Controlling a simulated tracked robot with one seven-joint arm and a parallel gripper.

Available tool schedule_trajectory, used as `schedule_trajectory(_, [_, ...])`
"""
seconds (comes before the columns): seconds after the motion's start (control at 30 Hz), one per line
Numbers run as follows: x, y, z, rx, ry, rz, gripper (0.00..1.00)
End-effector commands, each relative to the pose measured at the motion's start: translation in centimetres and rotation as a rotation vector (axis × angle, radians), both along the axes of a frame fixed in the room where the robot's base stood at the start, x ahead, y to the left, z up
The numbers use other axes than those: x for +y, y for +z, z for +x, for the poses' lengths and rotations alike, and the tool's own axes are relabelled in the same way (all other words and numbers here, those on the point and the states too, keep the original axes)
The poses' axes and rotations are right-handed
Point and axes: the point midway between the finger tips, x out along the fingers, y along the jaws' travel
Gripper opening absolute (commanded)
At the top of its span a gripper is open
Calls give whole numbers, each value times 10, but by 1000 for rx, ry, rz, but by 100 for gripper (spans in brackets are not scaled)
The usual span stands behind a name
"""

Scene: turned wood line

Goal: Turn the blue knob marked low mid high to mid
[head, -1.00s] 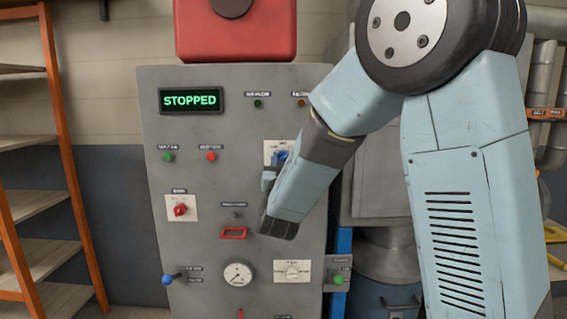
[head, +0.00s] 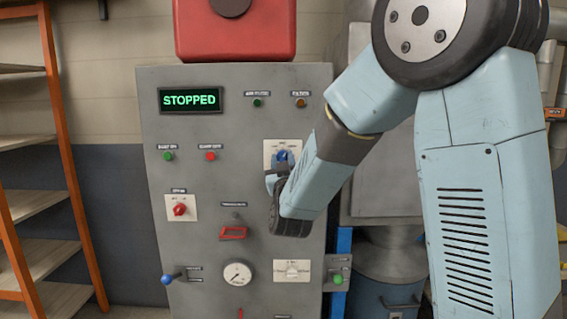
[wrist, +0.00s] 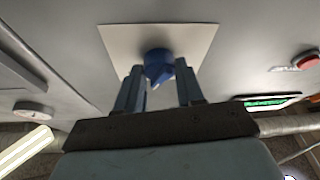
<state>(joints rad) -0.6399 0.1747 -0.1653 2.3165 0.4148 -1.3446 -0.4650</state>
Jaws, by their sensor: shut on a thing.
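The blue knob (head: 283,157) sits on a pale square plate (head: 269,147) on the right side of the grey control panel. In the wrist view the blue knob (wrist: 158,66) stands out from its pale plate (wrist: 118,42), between the two fingers. My gripper (wrist: 158,78) is shut on the knob. It also shows in the head view (head: 279,166), coming in from the right and below. The knob's pointer and the low mid high marks cannot be read; my gripper covers part of the knob.
The grey panel (head: 200,260) also carries a red knob (head: 180,209), a red handle (head: 233,233), a gauge (head: 237,273), a white dial (head: 292,270) and a blue-tipped lever (head: 167,279). The display (head: 191,99) reads STOPPED. Orange shelving (head: 62,150) stands at left.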

Motion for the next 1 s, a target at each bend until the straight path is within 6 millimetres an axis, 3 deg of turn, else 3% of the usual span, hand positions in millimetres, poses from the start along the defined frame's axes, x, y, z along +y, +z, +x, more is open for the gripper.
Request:
schedule_trajectory(0.5, [-2, 1, 0, 13, 2, -370, 7])
schedule_trajectory(1.0, [-1, 1, 0, 16, 3, -465, 7])
